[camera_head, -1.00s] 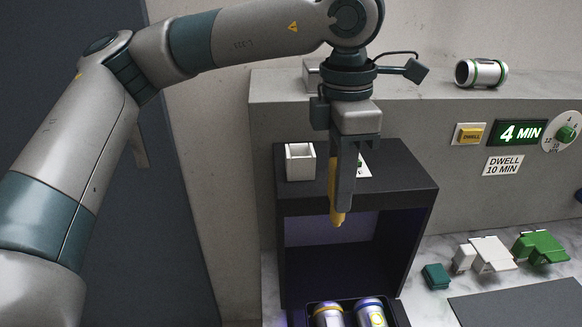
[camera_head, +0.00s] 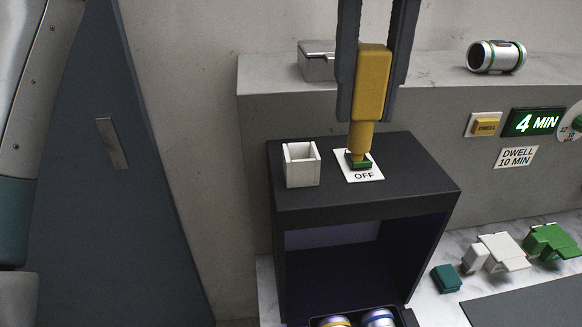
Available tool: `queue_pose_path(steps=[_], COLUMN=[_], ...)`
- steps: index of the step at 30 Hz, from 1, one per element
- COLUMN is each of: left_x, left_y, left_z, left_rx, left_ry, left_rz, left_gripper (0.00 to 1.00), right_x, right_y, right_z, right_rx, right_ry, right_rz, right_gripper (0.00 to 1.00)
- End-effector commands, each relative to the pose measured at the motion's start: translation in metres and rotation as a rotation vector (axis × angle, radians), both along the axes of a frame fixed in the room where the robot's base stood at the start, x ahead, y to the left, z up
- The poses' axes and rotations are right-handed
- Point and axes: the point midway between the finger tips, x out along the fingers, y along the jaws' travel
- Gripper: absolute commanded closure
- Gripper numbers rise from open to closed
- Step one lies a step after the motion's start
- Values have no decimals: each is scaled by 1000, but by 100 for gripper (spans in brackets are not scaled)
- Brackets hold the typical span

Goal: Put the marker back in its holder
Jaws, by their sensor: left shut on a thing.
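The yellow marker (camera_head: 371,85) is upright between the fingers of my left gripper (camera_head: 372,100), which is shut on it. Its narrow lower end points down at a small green switch (camera_head: 358,161) on a white card marked OFF (camera_head: 362,176), on top of a dark box. I cannot tell whether the tip touches the switch. A white open-topped square cup (camera_head: 301,165), which looks like the holder, stands on the same box to the left of the marker. It looks empty. My right gripper is not in view.
The dark box (camera_head: 400,205) is open at the front, with silver cylinders (camera_head: 378,318) below. A silver cylinder (camera_head: 495,56) and a grey box (camera_head: 316,62) rest on the ledge. White (camera_head: 500,250) and green (camera_head: 550,241) clamp-like pieces lie at right. A display reads 4 MIN (camera_head: 533,122).

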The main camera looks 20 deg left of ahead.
Motion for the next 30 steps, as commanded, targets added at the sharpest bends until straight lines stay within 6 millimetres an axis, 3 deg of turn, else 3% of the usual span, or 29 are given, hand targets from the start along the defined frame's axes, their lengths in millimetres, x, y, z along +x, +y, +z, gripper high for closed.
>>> queue_pose_path(steps=[7,20,26,30], left_x=[-11,-10,2,16], left_y=[-7,-5,6,21], left_z=[11,11,3,-8], left_rx=[3,4,3,3], left_ry=[-1,2,4,4], left_rz=[125,133,134,136], left_gripper=[98,98,98,98], right_x=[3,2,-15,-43], right_y=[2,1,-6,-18], right_z=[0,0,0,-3], right_rx=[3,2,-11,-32], right_ry=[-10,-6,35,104], right_rz=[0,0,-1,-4], right_gripper=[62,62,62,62])
